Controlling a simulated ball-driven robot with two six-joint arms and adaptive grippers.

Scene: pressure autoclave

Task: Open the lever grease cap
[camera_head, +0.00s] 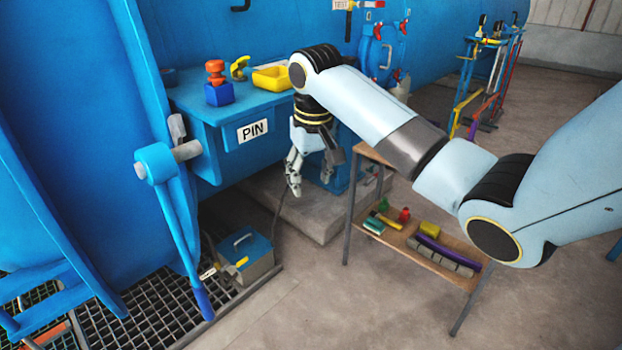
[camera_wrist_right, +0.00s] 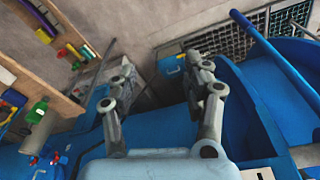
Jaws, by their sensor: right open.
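A blue lever (camera_head: 178,222) hangs from a round blue hub (camera_head: 157,163) on a grey shaft (camera_head: 187,151) beside the big blue door. A small grey piece (camera_head: 177,129) stands above the shaft; I cannot tell for sure which part is the grease cap. My right gripper (camera_head: 309,174) points down, open and empty, in front of the blue bench, well to the right of the lever and apart from it. In the right wrist view, its two fingers (camera_wrist_right: 163,76) are spread with nothing between them, and the lever (camera_wrist_right: 275,62) runs at the upper right. My left gripper is out of view.
The blue bench (camera_head: 205,98) with a PIN label carries a red knob on a blue block (camera_head: 217,82) and a yellow tray (camera_head: 272,78). A blue-lidded box (camera_head: 243,257) stands on the floor. A wooden shelf (camera_head: 458,271) with several items stands right of the gripper.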

